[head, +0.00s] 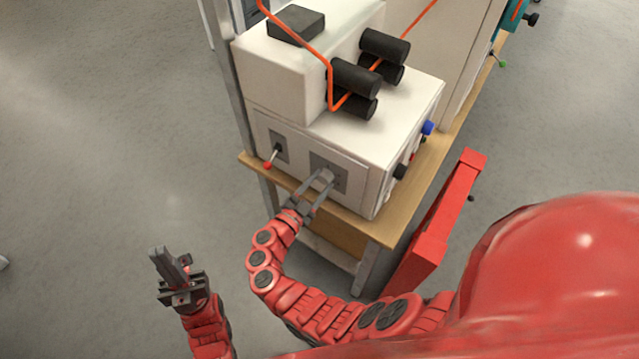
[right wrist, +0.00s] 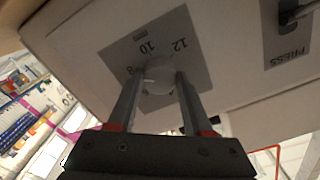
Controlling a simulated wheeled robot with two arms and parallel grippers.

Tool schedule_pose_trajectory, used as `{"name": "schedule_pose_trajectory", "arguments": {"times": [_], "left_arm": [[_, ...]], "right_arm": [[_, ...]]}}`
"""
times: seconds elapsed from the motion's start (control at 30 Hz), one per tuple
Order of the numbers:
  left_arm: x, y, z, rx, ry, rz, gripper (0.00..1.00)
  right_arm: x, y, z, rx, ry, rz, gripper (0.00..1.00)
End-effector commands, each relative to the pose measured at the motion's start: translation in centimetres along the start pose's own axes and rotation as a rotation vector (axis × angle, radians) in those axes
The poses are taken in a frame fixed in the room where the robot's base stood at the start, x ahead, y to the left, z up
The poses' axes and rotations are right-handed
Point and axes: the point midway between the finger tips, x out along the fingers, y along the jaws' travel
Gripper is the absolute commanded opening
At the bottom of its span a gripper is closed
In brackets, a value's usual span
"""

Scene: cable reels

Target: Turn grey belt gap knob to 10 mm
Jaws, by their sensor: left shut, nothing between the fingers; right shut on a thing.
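The grey belt gap knob (right wrist: 160,76) sits on a grey dial plate (right wrist: 185,22) marked 8, 10 and 12 on the machine's white front. My right gripper (right wrist: 158,88) is shut on the knob, with one finger on each side. A small pale mark on the knob's left side appears to point left, nearer the 8 than the 10. In the head view my right gripper (head: 322,182) reaches the plate (head: 341,184) and mostly hides the knob. My left gripper (head: 162,254) is shut and empty, away from the machine over the floor.
A red-tipped lever (head: 268,163) is left of the dial plate; its PRESS plate shows in the right wrist view (right wrist: 284,58). Black rollers (head: 352,78) carry an orange cable. A blue knob (head: 428,127) is on the side. A red frame (head: 440,222) stands right of the wooden bench (head: 398,222).

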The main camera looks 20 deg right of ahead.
Motion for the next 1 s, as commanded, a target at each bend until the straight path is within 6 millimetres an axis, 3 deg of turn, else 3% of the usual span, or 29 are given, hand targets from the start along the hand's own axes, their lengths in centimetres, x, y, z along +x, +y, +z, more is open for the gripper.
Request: {"name": "schedule_pose_trajectory", "arguments": {"times": [0.27,1.0], "left_arm": [[-3.0,0.1,0.5,0.0,0.0,0.0,0.0],[-15.3,0.8,2.6,0.0,0.0,0.0,0.0]], "right_arm": [[0.1,0.5,0.6,0.152,0.0,0.004,0.0],[0.1,0.4,0.6,0.81,0.002,0.002,0.0]]}}
